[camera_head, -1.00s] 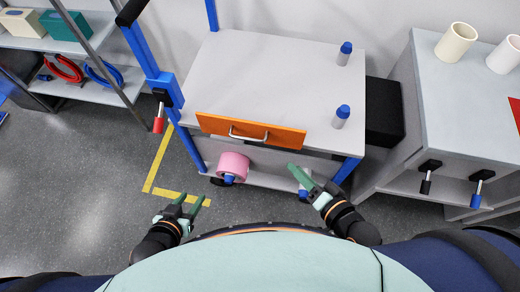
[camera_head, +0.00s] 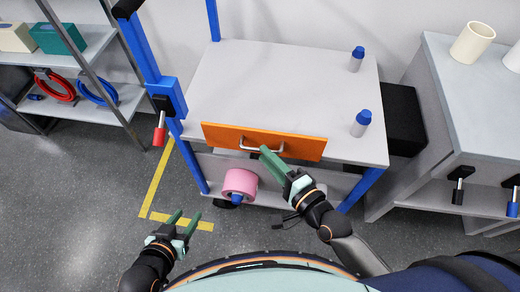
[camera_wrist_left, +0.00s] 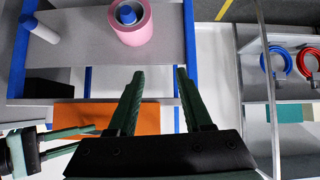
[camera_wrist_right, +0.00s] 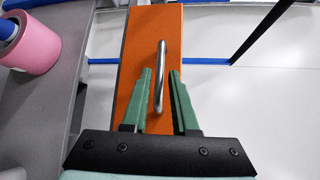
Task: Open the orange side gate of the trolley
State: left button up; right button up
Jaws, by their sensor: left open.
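The orange side gate (camera_head: 225,136) is a flat panel along the near side of the trolley (camera_head: 270,85), by its grey top. It carries a silver bar handle (camera_head: 247,148). My right gripper (camera_head: 268,155) is at the handle's right part in the head view. In the right wrist view its green fingers (camera_wrist_right: 161,78) are apart and the handle (camera_wrist_right: 161,62) lines up between them; whether they touch it I cannot tell. My left gripper (camera_head: 181,222) is open and empty, low over the floor left of the trolley.
A pink roll (camera_head: 240,184) sits on the trolley's lower shelf below the gate. Two blue-capped cylinders (camera_head: 361,124) stand on the top's right side. A red-handled part (camera_head: 159,131) hangs at the blue left post. A grey cabinet (camera_head: 450,115) stands close on the right.

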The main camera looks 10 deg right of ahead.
jog(key=shift+x, duration=1.7)
pick_arm(q)
jog(key=w+r, duration=0.1)
jog(key=w+r+t, duration=0.1)
jog(key=r, duration=0.1)
jog(key=shift+w+a, duration=0.1)
jog(key=shift+w, duration=0.1)
pick_arm(e)
grip_shut()
pick_arm(q)
jog(key=shift+f, duration=0.15)
